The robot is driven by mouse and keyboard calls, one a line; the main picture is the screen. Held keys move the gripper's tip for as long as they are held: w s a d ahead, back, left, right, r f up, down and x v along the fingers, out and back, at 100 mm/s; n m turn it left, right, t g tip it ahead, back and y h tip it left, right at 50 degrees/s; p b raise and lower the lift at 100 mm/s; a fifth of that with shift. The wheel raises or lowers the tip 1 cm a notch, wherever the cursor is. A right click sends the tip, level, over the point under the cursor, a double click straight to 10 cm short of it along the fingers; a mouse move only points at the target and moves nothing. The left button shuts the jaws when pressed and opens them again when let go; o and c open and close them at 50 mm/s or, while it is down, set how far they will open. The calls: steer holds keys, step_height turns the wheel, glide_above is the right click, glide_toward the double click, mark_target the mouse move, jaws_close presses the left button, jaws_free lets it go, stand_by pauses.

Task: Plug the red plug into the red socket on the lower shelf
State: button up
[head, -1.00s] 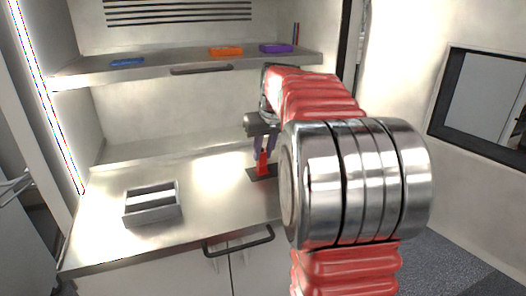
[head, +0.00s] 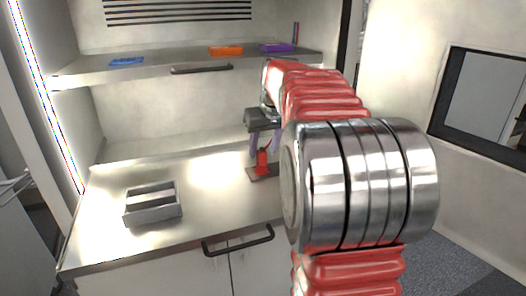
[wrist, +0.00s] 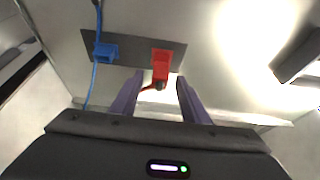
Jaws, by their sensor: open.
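The red plug (head: 262,158) stands upright at the red socket (head: 262,171) on a dark plate (head: 251,172) on the lower shelf. In the wrist view the plug's dark end (wrist: 160,85) and a short bit of red cable show against the red block (wrist: 162,58). How deep the plug sits cannot be told. My gripper (head: 264,148) is open above the plug. In the wrist view its two purple fingers (wrist: 158,98) stand apart on either side of the plug, with a gap on both sides.
A blue plug and socket (wrist: 106,52) with a blue cable share the plate beside the red one. A grey divided tray (head: 152,218) sits at the left of the lower shelf. The upper shelf (head: 160,65) holds blue, orange and purple pieces. The shelf between tray and plate is clear.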

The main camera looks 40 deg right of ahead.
steer(key=v, duration=1.2)
steer(key=shift+s, duration=0.15)
steer(key=shift+a+r, duration=0.1)
steer(key=s+a+f+n, duration=0.1)
steer(key=s+a+f, duration=0.2)
steer(key=a, duration=0.5)
steer(key=s+a+f, duration=0.3)
steer(key=s+a, duration=0.1)
steer(key=a, duration=0.5)
steer(key=s+a+f+n+t+y, duration=0.1)
steer(key=s+a+f+n, duration=0.1)
steer(key=s+a+f, duration=0.9)
step_height(320, 180, down, 3)
steer(key=shift+s+a+r, duration=0.1)
steer(key=shift+s+a, duration=0.1)
steer(key=shift+s, duration=0.65)
